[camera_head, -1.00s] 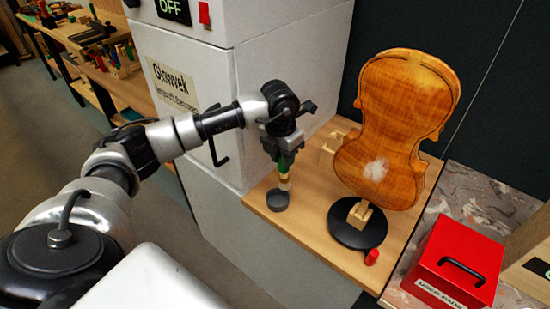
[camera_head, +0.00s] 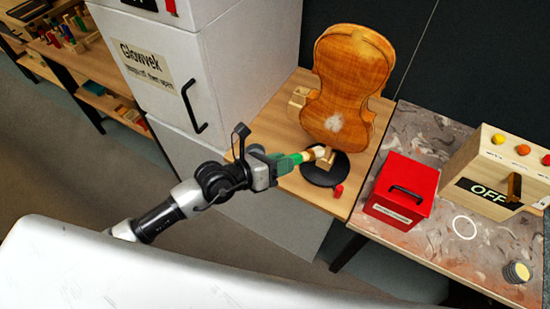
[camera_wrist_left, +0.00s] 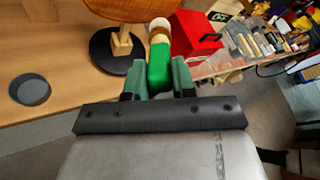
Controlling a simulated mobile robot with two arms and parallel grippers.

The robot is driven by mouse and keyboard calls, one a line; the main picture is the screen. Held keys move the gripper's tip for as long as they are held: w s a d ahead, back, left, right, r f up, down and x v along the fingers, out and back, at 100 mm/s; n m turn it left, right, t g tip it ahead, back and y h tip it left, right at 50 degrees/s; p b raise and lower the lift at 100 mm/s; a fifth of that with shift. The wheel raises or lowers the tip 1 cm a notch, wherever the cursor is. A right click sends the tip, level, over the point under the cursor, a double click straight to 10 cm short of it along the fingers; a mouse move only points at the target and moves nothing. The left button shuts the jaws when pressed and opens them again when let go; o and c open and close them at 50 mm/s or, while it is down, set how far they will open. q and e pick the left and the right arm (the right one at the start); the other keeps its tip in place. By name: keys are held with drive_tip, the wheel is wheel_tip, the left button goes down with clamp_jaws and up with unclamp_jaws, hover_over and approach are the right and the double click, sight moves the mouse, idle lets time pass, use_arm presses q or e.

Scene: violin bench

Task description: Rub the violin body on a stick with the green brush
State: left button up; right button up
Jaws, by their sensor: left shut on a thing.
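The orange-brown violin body (camera_head: 348,75) stands upright on a short wooden stick with a round black base (camera_head: 318,177), on the wooden bench. A pale whitish patch (camera_head: 334,123) marks its lower part. My left gripper (camera_head: 272,163) is shut on the green brush (camera_head: 288,161) and holds it roughly level, its pale head pointing at the stick just below the violin. In the left wrist view the green handle (camera_wrist_left: 159,72) sits between the fingers (camera_wrist_left: 157,82), and the violin's lower edge (camera_wrist_left: 125,9) shows ahead. Whether the bristles touch anything is unclear. My right gripper is out of view.
A dark grey round cup (camera_wrist_left: 31,90) stands on the bench. A small red piece (camera_head: 338,190) lies by the base. A red box (camera_head: 403,190) and a wooden switch box (camera_head: 495,180) stand at the right. A white cabinet (camera_head: 210,60) stands at the left.

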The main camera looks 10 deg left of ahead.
use_arm(q)
drive_tip(key=shift+w+d+b, duration=0.3)
drive_tip(key=shift+w+b, duration=0.1)
drive_tip(key=shift+w, duration=0.5)
drive_tip(key=shift+w+d+b, duration=0.35)
drive_tip(key=shift+w+b, duration=0.1)
drive_tip(key=shift+w, duration=0.45)
drive_tip(key=shift+w+d+b, duration=0.3)
drive_tip(key=shift+w+b, duration=0.1)
drive_tip(key=shift+w, duration=0.5)
drive_tip(key=shift+w+d, duration=0.2)
drive_tip(key=shift+w, duration=0.4)
wheel_tip(320, 180, up, 9)
drive_tip(key=p, duration=1)
drive_tip(key=shift+w, duration=0.1)
